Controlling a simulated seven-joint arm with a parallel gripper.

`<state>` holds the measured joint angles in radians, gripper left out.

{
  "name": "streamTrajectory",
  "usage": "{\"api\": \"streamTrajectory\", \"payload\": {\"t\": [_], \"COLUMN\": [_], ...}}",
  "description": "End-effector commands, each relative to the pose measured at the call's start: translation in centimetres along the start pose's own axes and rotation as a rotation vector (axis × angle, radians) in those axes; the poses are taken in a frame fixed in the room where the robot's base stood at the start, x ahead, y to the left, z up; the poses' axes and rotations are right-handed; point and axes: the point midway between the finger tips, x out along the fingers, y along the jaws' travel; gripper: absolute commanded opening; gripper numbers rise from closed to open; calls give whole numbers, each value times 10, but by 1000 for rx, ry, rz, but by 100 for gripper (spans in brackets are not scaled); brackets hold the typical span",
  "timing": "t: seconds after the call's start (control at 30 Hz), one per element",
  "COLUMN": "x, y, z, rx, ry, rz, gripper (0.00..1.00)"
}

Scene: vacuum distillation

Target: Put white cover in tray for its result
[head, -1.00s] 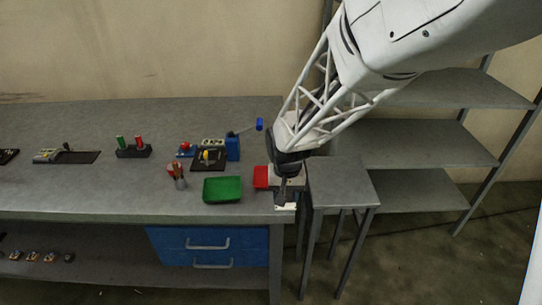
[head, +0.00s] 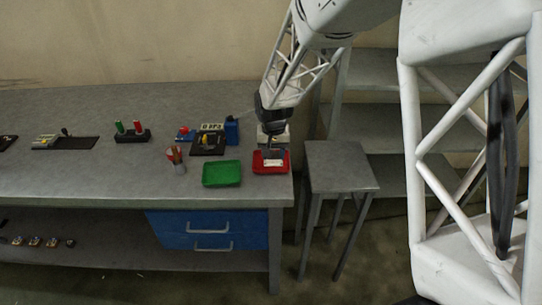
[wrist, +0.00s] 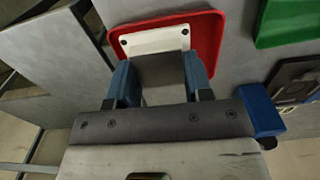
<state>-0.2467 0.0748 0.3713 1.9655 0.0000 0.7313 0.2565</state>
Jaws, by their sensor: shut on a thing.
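The white cover (head: 273,163) is a small flat plate with dark holes. It also shows in the wrist view (wrist: 155,40). My gripper (head: 270,153) is shut on it, with a blue finger on each side in the wrist view (wrist: 157,68). The cover is over the red tray (head: 285,167), inside its outline in both views. I cannot tell whether it touches the tray floor. The red tray also shows in the wrist view (wrist: 212,35). The green tray (head: 222,174) is empty, just left of the red one.
A pale box (head: 279,139) stands behind the red tray. A blue block (head: 232,131) and a dark device (head: 207,143) are to its left. A cup of tools (head: 178,163) stands left of the green tray. A grey stool (head: 340,167) is right of the bench edge.

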Motion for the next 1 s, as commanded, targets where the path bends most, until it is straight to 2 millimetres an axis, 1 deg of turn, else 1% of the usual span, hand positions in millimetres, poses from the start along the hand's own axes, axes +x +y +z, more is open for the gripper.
{"api": "streamTrajectory", "payload": {"t": [0.03, 0.1, 0.23, 0.37, 0.67, 0.77, 1.0], "x": [0, 1, 1, 2, 2, 7, 30], "y": [-2, -4, -6, -7, -7, -7, -7], "z": [-7, -14, -23, -27, -26, -26, -26], "rx": [0, 0, 0, 0, 0, 0, 0], "ry": [1, 1, 2, 2, 2, 0, 0], "rz": [0, 0, -1, -1, 0, 0, 0], "gripper": [15, 15, 15, 15, 15, 15, 15]}}
